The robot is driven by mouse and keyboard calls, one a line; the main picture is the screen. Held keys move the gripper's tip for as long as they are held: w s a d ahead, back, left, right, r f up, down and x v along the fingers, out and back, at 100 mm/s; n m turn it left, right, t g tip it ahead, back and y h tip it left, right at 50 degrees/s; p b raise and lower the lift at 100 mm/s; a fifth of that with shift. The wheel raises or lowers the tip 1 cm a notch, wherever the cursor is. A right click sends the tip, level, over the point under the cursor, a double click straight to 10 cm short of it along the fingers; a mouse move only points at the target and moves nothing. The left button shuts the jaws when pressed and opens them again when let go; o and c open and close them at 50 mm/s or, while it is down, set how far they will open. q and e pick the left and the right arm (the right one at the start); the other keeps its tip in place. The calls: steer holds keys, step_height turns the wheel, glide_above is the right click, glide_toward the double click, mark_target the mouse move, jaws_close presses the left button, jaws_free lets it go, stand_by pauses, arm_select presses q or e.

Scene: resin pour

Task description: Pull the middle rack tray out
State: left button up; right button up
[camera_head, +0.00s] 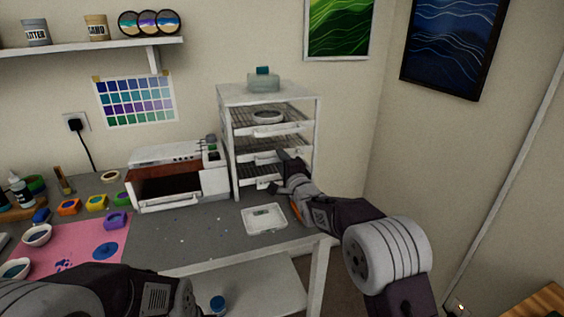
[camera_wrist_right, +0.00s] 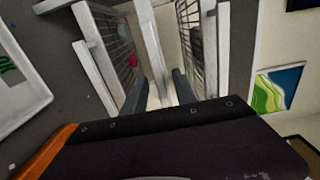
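The white rack (camera_head: 227,139) stands at the back right of the table and holds several wire trays. The middle tray (camera_head: 262,157) has a white front bar and sits inside the rack. My right gripper (camera_head: 276,170) is at the rack's front, by the middle and lower trays. In the right wrist view its two dark fingers (camera_wrist_right: 170,88) are apart, with a white bar (camera_wrist_right: 150,45) of the rack's front between or just beyond them. Contact cannot be made out. My left arm (camera_head: 150,295) shows at the lower left; its fingertips are not visible.
A bowl (camera_head: 268,117) sits on the upper tray, and a teal-topped container (camera_head: 263,80) stands on the rack. A white toaster-like oven (camera_head: 178,175) is left of the rack. A white square dish (camera_head: 264,218) lies in front. A wall is at the right.

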jaws_close()
stand_by(1.3)
